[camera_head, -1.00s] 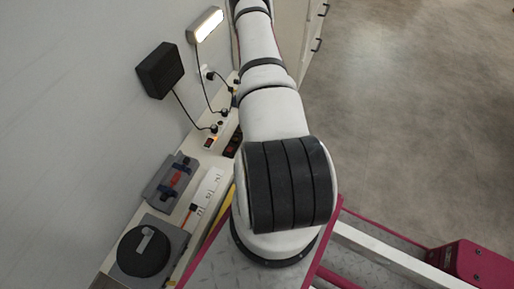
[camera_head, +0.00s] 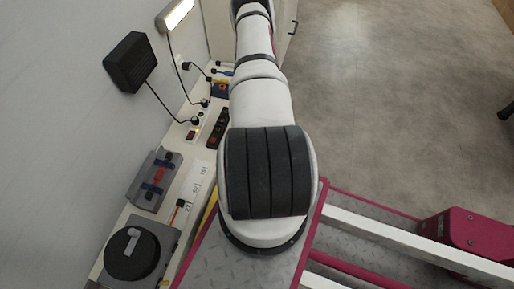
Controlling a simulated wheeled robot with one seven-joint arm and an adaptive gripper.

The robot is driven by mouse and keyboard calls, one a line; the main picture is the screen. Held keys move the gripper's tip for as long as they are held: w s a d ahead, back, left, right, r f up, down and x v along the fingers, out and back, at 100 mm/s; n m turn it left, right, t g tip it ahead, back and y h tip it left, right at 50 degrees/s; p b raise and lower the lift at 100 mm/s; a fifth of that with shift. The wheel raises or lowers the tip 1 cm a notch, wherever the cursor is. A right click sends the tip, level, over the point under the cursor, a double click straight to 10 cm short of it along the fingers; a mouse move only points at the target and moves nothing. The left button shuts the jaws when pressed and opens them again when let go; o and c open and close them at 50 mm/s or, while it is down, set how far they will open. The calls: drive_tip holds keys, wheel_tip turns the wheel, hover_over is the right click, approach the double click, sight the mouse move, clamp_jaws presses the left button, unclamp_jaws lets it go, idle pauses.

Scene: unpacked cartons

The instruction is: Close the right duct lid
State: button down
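My arm runs up the middle of the picture and leaves it at the top edge. My gripper is not in view. I cannot make out a duct lid for certain, and my arm covers part of the bench. A long light-coloured bench (camera_head: 174,154) runs along the wall on the left. On it are a grey block with blue and red parts (camera_head: 155,178) and a white strip with small marks (camera_head: 195,185). A round black dial with a grey handle (camera_head: 131,253) sits on a grey plate at the near end.
A black box (camera_head: 130,62) and a lit lamp (camera_head: 175,14) are on the wall, with cables running down to the bench. Red and black switches (camera_head: 217,130) lie close left of my arm. The floor (camera_head: 400,110) to the right is open.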

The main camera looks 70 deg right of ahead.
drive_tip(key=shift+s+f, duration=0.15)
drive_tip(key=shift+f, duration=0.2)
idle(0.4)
